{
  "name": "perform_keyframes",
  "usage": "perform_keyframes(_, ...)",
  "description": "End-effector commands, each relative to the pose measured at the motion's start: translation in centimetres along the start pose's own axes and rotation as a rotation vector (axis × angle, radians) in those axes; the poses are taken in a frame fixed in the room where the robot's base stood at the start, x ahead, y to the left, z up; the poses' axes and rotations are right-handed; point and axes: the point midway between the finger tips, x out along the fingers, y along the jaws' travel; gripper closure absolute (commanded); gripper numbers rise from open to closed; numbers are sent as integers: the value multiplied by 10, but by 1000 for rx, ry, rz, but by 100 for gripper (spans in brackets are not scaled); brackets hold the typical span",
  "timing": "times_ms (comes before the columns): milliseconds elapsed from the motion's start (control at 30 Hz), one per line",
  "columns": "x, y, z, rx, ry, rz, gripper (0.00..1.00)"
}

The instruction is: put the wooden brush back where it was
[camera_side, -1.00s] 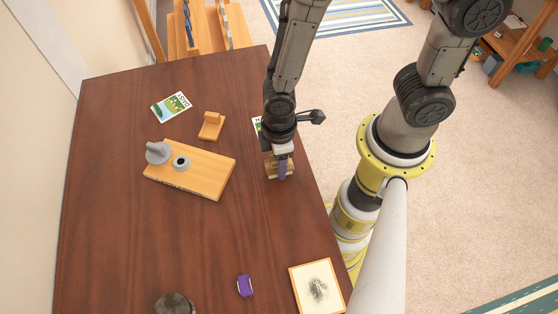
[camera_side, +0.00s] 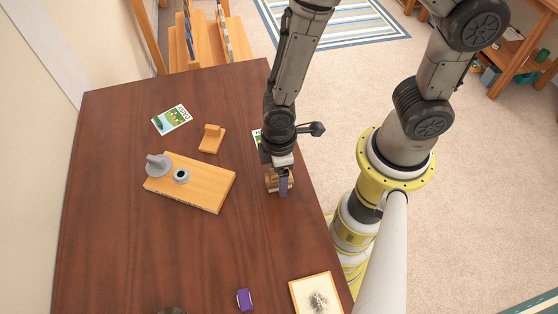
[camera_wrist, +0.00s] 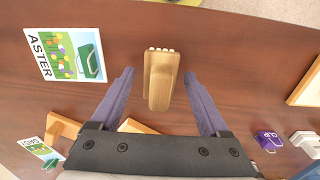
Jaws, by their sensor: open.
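The wooden brush (camera_wrist: 160,82) lies on the dark wooden table, with pale bristle tufts showing at its far end in the wrist view. My gripper (camera_wrist: 159,76) is open, its two purple fingers on either side of the brush, with a visible gap on each side. In the side view, my gripper (camera_side: 283,190) is low over the brush (camera_side: 273,181) near the table's right edge and partly hides it. I cannot tell how far the fingertips are above the table.
A seed packet marked ASTER (camera_wrist: 66,54) lies left of the brush in the wrist view. A wooden board (camera_side: 205,187) with grey pieces, a small wooden stand (camera_side: 212,138) and another packet (camera_side: 171,120) are farther left. A purple clip (camera_side: 244,299) and a framed picture (camera_side: 300,285) lie toward the front.

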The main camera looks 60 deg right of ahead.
Motion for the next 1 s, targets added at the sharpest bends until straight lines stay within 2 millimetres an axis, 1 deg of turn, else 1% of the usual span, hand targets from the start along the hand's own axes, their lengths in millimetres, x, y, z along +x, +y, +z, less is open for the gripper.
perform_keyframes(167,-31,0,-2,0,7,2,21)
perform_keyframes(400,-80,0,-1,0,7,2,21)
perform_keyframes(500,-96,0,0,0,5,1,21)
perform_keyframes(667,-111,0,0,0,2,1,21)
perform_keyframes(767,-122,5,1,23,17,4,21)
perform_keyframes(867,-151,20,7,112,76,18,21)
perform_keyframes(967,-192,43,27,264,170,48,21)
perform_keyframes(1000,-210,51,39,331,212,64,21)
